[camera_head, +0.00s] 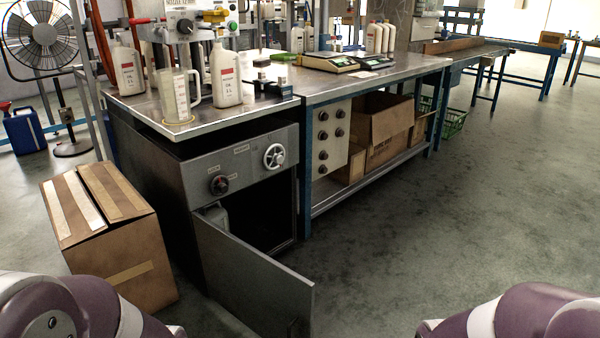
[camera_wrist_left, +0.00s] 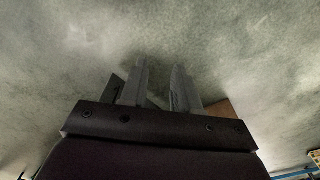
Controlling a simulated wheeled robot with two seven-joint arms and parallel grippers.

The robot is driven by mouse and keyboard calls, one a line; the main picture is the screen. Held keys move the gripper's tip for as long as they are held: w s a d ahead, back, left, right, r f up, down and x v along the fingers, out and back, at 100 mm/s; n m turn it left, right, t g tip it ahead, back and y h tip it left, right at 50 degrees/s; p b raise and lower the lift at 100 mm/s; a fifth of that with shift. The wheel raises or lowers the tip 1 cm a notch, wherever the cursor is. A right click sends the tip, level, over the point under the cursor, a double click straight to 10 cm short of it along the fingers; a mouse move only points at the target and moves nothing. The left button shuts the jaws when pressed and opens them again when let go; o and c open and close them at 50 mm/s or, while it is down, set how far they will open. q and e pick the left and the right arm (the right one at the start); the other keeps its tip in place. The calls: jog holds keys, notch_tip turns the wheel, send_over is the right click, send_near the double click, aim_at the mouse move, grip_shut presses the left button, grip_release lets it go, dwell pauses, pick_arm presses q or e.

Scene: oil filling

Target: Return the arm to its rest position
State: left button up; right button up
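My left gripper (camera_wrist_left: 159,78) shows in the left wrist view. Its two grey fingers stand apart with a gap between them, and floor shows behind them. I see nothing held in it. In the head view only purple and white links of my left arm (camera_head: 70,312) show at the bottom left, and links of my right arm (camera_head: 525,315) at the bottom right. Both grippers are out of the head view, and my right gripper shows nowhere.
A cabinet door (camera_head: 255,285) hangs open into the floor space ahead. A cardboard box (camera_head: 125,255) stands left of the cabinet. The metal workbench (camera_head: 330,90) holds white bottles (camera_head: 226,75), a clear jug (camera_head: 175,97) and scales. The floor at right is clear.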

pick_arm(q)
notch_tip(320, 180, up, 42)
jog(key=w+t+p, duration=0.1)
jog(key=p, duration=3.6)
jog(key=shift+w+f+p, duration=0.25)
jog(key=shift+p, duration=0.1)
pick_arm(e)
notch_tip(320, 180, up, 40)
jog(key=shift+f, duration=0.25)
